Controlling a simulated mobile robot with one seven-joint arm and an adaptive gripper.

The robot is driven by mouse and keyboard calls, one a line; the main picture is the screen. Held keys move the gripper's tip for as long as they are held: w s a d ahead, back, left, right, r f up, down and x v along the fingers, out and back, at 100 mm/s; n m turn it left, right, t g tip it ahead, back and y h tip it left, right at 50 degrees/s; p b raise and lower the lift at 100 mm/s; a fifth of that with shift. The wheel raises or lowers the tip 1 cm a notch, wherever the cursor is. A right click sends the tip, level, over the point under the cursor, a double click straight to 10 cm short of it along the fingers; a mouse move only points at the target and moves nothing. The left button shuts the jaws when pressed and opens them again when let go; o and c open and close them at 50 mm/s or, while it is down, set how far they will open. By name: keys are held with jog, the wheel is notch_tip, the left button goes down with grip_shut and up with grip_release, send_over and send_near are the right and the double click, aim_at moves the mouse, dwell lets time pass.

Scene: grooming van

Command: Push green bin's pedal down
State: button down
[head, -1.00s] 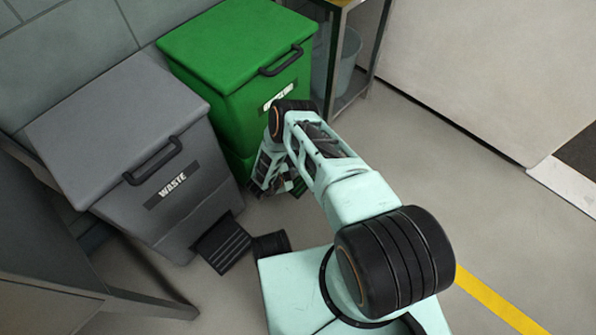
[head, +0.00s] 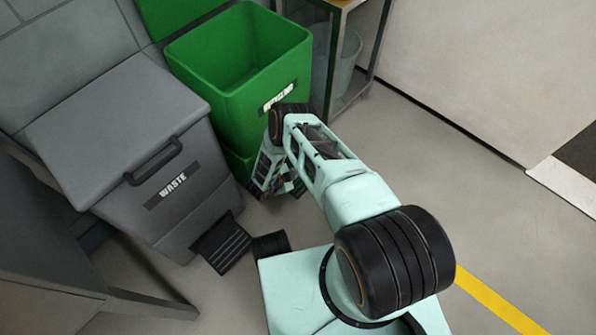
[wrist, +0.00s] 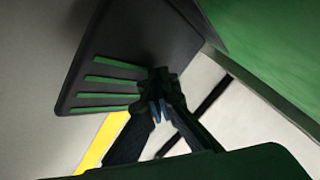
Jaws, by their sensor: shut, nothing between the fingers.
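The green bin (head: 240,103) stands open in the head view, its green lid (head: 172,14) swung up against the wall and its inside visible. In the wrist view its black pedal (wrist: 135,50) with green stripes lies at upper left, beside the green bin wall (wrist: 268,62). My gripper (wrist: 160,88) is shut and empty, with its fingertips at the edge of the pedal and apparently against it. In the head view my arm hides the pedal and most of the gripper.
A grey waste bin (head: 130,135) with its lid closed stands left of the green bin, its own black pedal (head: 222,243) in front. A metal rack (head: 348,95) with a bucket (head: 347,55) stands on the right. Floor to the right is clear.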

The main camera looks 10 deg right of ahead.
jog(key=shift+r+p, duration=1)
jog(key=shift+r, duration=0.55)
notch_tip(320, 180, up, 5)
jog(key=p, duration=0.3)
jog(key=shift+p, duration=0.4)
jog(key=shift+d, duration=0.1)
